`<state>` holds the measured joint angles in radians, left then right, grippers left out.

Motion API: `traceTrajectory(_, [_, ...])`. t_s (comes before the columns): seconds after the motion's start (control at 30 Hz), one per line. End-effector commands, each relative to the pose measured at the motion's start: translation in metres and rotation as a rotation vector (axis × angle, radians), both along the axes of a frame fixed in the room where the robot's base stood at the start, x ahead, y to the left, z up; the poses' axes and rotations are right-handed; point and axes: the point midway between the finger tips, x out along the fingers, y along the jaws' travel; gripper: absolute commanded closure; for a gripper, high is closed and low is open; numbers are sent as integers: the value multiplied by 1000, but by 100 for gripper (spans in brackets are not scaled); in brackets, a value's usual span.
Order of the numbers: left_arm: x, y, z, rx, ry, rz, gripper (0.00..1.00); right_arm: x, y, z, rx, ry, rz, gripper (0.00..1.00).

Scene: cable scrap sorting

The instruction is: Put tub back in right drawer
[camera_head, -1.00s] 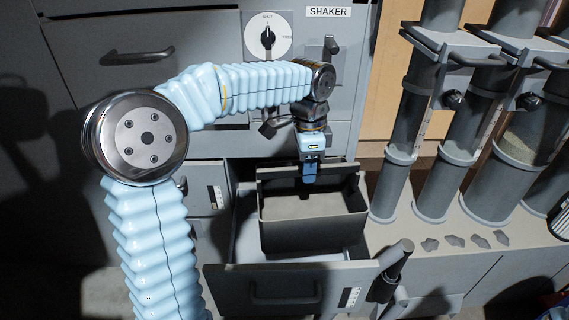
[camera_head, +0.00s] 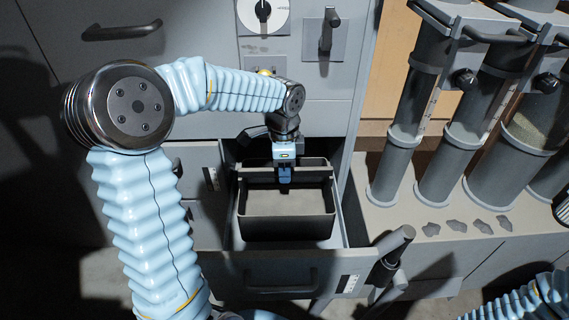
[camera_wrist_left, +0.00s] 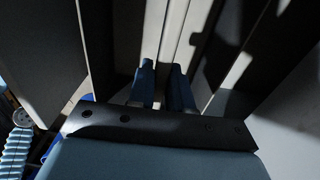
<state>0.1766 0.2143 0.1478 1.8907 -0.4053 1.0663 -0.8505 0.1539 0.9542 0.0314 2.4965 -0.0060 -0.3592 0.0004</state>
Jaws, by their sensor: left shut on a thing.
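The dark, open-topped tub (camera_head: 286,229) is inside the pulled-out drawer (camera_head: 225,272) below the shaker panel. It looks level, with a pale grey inside. Whether its base touches the drawer floor is hidden by its front wall. My left gripper (camera_head: 285,182) points down at the tub's back wall and is shut on it near the middle. In the left wrist view, the blue fingers (camera_wrist_left: 163,88) close on a thin upright edge between dark and pale surfaces. My right gripper is out of view.
A dark cylinder with a rod (camera_head: 390,250) stands close to the drawer's right front corner. Tall grey tubes (camera_head: 405,140) stand on the bench (camera_head: 385,228) to the right, with several small scraps before them. Part of my right arm shows at the bottom right.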

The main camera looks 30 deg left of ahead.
Motion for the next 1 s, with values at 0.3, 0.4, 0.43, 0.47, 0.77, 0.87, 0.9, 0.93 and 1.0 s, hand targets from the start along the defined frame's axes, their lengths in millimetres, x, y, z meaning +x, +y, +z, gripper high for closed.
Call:
traceTrajectory(0.3, [0,0,-34,-1,1,1,100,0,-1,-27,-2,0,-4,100])
traceTrajectory(0.4, [0,0,-44,-1,1,1,100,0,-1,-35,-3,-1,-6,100])
traceTrajectory(0.43, [0,0,-46,-1,1,1,100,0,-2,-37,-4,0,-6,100])
traceTrajectory(0.47, [0,0,-49,-1,0,1,100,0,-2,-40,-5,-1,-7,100])
traceTrajectory(0.77, [0,0,-71,-1,1,1,100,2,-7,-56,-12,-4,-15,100])
traceTrajectory(0.87, [0,0,-75,-1,1,1,100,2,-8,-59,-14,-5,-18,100])
traceTrajectory(0.9, [0,0,-77,0,0,1,100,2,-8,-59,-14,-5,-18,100])
traceTrajectory(0.93, [0,0,-77,0,0,1,100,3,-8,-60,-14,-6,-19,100])
traceTrajectory(1.0, [0,0,-78,0,0,1,100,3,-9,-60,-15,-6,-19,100])
